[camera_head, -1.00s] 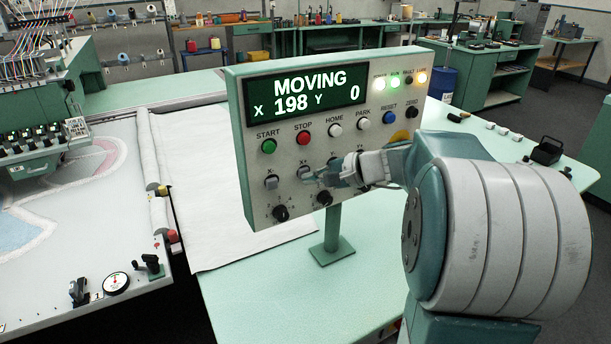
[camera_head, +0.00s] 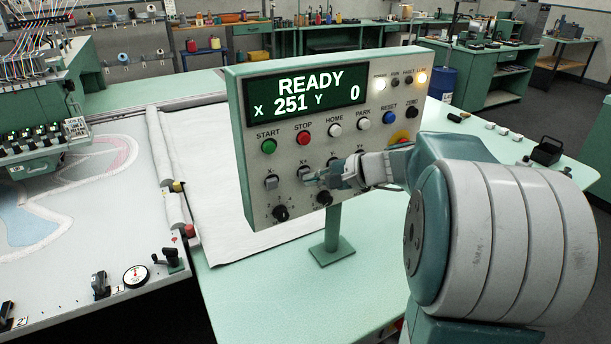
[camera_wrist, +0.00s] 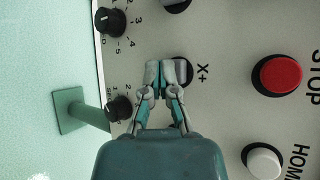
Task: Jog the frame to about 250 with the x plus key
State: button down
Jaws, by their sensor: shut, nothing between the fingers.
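The control panel (camera_head: 290,195) stands on a post on the green table. Its display (camera_head: 306,92) reads READY, X 251, Y 0. The x plus key (camera_head: 304,171) is in the key row, left of my gripper's tip. My gripper (camera_head: 318,177) is shut and empty, in front of the panel just beside that key. In the wrist view my gripper's fingers (camera_wrist: 168,68) partly cover the x plus key (camera_wrist: 184,70), next to its X+ label. Whether the fingertips touch the key I cannot tell. The frame (camera_head: 80,215) with its tufted cloth lies at left, under the needle head.
A red STOP button (camera_head: 303,138) and a green START button (camera_head: 268,146) sit above the jog keys. Black knobs (camera_head: 281,212) sit below. Other keys lie close around my gripper. White cloth (camera_head: 225,190) covers the table behind the panel.

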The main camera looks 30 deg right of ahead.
jog(key=shift+s, duration=0.65)
jog(key=s, duration=0.5)
jog(key=shift+d, duration=0.1)
dwell(1.8)
jog(key=s+a+f+n+g+h, duration=0.1)
jog(key=s+a+n+g+h, duration=0.1)
jog(key=s+a+n+h, duration=0.2)
jog(key=s+a+f+n+g+h, duration=0.2)
jog(key=s+a+n+h, duration=0.2)
jog(key=s+a+n, duration=0.5)
jog(key=s, duration=0.4)
jog(key=shift+a+f+n+h, duration=0.15)
jog(key=shift+f+n+h, duration=0.15)
